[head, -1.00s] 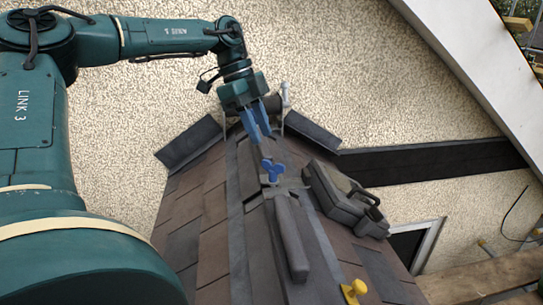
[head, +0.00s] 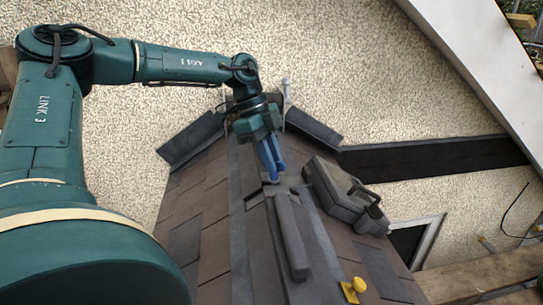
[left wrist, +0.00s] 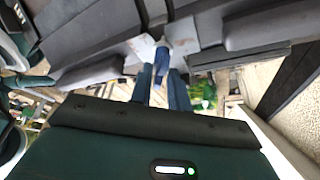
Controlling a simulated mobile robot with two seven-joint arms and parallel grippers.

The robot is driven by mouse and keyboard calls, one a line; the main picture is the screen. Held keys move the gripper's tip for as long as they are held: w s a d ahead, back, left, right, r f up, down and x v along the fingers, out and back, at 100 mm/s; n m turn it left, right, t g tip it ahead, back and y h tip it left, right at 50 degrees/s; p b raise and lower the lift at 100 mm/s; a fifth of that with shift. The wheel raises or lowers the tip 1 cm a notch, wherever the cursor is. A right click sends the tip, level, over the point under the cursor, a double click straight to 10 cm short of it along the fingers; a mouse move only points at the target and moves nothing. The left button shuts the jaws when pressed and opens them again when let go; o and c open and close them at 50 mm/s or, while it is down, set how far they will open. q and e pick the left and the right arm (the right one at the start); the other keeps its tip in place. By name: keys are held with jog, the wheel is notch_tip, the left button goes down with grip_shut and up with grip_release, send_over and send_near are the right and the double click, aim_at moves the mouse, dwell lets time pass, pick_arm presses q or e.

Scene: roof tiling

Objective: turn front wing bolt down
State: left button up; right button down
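My left gripper (head: 274,174) points down at the roof ridge in the head view. Its two blue fingers are apart, with a gap between them. The blue wing bolt (left wrist: 163,58) shows in the left wrist view between the fingertips, by a pale metal plate (left wrist: 183,30). Whether the fingers touch it I cannot tell. In the head view the gripper hides the bolt. A long dark ridge piece (head: 289,232) lies along the ridge, just in front of the gripper. My right gripper is not in view.
A dark grey case-like object with a handle (head: 340,193) lies on the right slope. A yellow knob (head: 358,285) stands near the front. Brown shingles (head: 213,205) on the left slope are clear. The rough wall (head: 370,80) rises behind, with a dark beam (head: 430,161) along it.

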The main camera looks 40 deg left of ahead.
pick_arm(q)
grip_shut()
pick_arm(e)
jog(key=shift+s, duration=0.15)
pick_arm(q)
jog(key=shift+m, duration=0.3)
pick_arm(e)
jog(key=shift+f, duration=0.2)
pick_arm(q)
jog(key=m+g+b, duration=0.1)
jog(key=m, duration=0.1)
jog(key=shift+w+m, duration=0.15)
jog(key=shift+m, duration=0.25)
jog(key=m+g, duration=0.1)
jog(key=m, duration=0.2)
jog(key=shift+w+m+g+b, duration=0.15)
jog(key=shift+m+g+b, duration=0.15)
jog(key=shift+g, duration=0.1)
jog(key=shift+r+m+g+y, duration=0.1)
jog(key=shift+m+g+y, duration=0.2)
jog(key=shift+m, duration=0.5)
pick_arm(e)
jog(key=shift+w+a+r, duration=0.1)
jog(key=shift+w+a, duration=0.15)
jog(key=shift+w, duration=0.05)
